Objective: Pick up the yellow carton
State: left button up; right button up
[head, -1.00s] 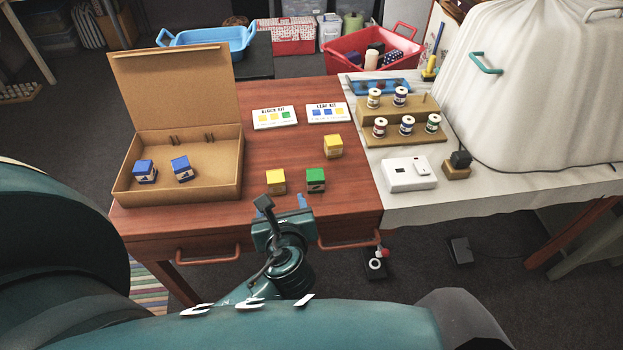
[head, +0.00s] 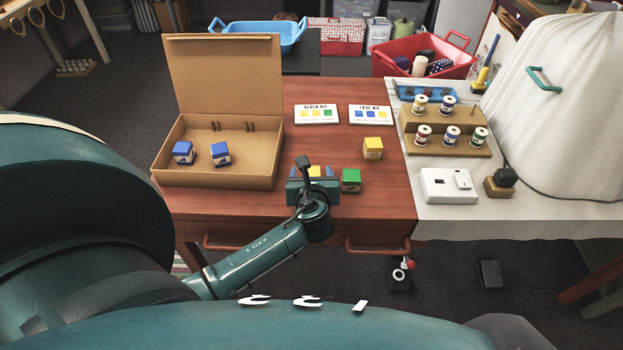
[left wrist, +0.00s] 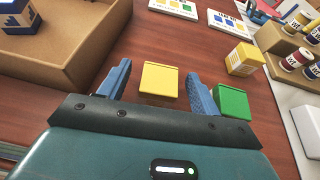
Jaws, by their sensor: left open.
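A yellow carton (left wrist: 159,80) sits on the wooden table between the open blue fingers of my left gripper (left wrist: 156,92). In the head view the same carton (head: 315,171) shows only its top behind the left gripper (head: 312,180). Contact with the fingers cannot be seen. A second yellow carton (head: 373,148) stands farther back and to the right; it also shows in the left wrist view (left wrist: 244,60). My right gripper is not in view.
A green carton (head: 351,181) stands close beside the gripper's right finger. An open cardboard box (head: 215,178) with two blue cartons (head: 220,154) is at the left. Two kit cards (head: 317,114) lie behind. Thread spools (head: 452,135) stand on a rack at the right.

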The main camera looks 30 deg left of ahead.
pick_arm(q)
jog(key=shift+w+a+f, duration=0.15)
jog(key=shift+w+a, duration=0.1)
jog(key=shift+w, duration=0.1)
jog(key=c, duration=1.1)
